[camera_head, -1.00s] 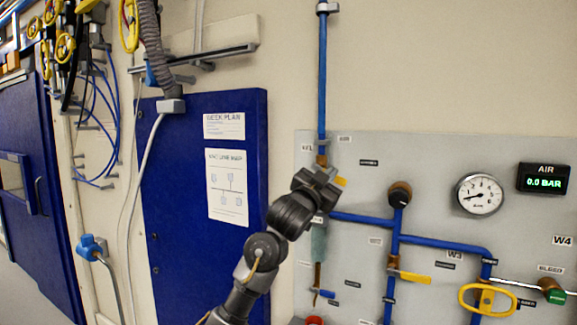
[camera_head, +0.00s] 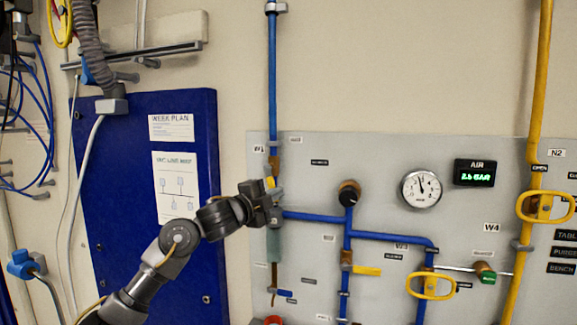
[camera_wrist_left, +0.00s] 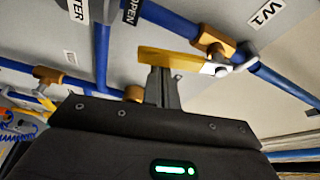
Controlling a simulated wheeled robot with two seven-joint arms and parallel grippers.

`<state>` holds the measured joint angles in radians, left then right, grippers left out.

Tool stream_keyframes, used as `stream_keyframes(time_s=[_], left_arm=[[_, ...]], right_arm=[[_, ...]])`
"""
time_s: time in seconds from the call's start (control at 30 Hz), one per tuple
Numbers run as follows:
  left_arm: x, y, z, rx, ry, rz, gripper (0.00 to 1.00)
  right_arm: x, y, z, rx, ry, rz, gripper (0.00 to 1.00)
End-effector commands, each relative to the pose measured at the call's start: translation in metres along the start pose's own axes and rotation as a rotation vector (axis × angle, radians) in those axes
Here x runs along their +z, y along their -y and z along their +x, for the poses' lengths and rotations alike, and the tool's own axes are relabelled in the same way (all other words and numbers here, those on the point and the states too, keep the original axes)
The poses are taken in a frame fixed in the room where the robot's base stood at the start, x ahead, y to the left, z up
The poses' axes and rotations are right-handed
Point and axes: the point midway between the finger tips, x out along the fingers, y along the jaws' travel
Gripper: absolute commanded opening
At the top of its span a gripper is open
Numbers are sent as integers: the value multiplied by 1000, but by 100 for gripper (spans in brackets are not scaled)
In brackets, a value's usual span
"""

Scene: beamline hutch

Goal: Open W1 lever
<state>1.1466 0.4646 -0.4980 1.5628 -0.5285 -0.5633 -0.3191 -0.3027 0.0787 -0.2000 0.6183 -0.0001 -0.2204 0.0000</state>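The W1 valve (camera_head: 273,162) sits on the blue vertical pipe at the panel's left edge. In the left wrist view its brass body (camera_wrist_left: 208,42) and yellow lever (camera_wrist_left: 168,59) show close up, beside the W1 label (camera_wrist_left: 265,14). The lever lies at a slight angle to the blue pipe, near its line. My left gripper (camera_head: 272,200) is at the valve; its grey fingers (camera_wrist_left: 162,72) look closed together, with their tips at the lever's free end. They seem to touch it from the side, not clasp it. In the head view the gripper partly hides the lever. My right gripper is out of view.
The dial gauge (camera_head: 421,189) and AIR display (camera_head: 475,173) sit right of the valve; the display seems to read 2.6 BAR. Another yellow lever (camera_head: 367,270) and yellow handles, W3 (camera_head: 431,286) and N2 (camera_head: 546,207), are on the panel.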

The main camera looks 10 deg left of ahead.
Motion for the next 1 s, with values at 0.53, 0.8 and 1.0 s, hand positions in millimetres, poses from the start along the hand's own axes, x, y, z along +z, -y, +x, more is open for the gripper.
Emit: stream_keyframes(time_s=[0.53, 0.8, 1.0], left_arm=[[16, -2, -5, 31, 4, 88, 0], [16, -2, -5, 30, 5, 87, 0], [16, -2, -5, 30, 5, 87, 0]], right_arm=[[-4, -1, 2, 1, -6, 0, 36], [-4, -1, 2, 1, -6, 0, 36], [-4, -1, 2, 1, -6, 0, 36]])
